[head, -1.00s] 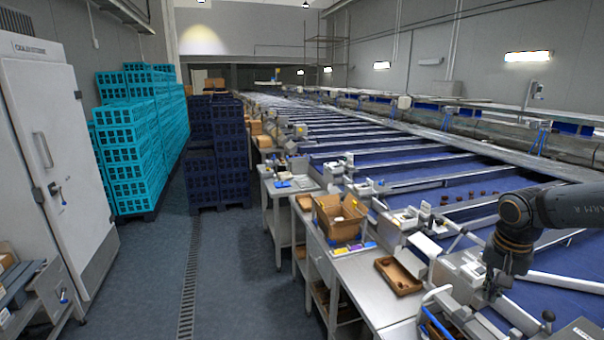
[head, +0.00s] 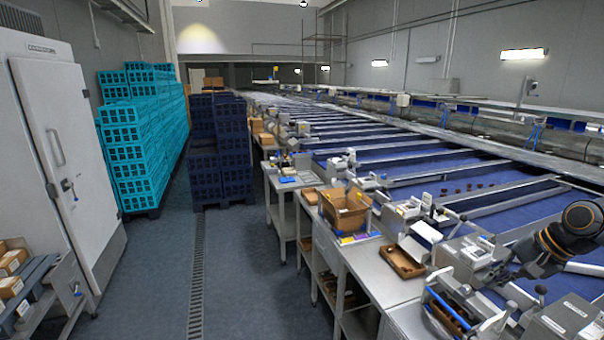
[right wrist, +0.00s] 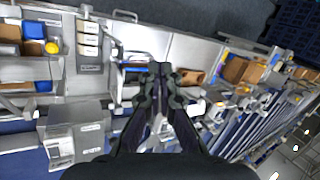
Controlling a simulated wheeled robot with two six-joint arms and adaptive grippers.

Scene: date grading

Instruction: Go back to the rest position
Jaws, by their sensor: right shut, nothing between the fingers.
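My right gripper (right wrist: 160,70) is shut and empty, its two dark fingers together in the middle of the right wrist view. In the head view my right arm is at the right edge, above the blue belt (head: 490,204), and its gripper end (head: 528,266) is small and dark there. It is above the machines at the bench edge, and I see nothing held. My left gripper is not in view.
A brown tray (head: 386,252) and an open cardboard box (head: 346,219) stand on the steel bench. Scales and machines line the belt near my right arm. Blue crate stacks (head: 220,150) and turquoise ones (head: 130,140) stand farther off. The floor aisle is clear.

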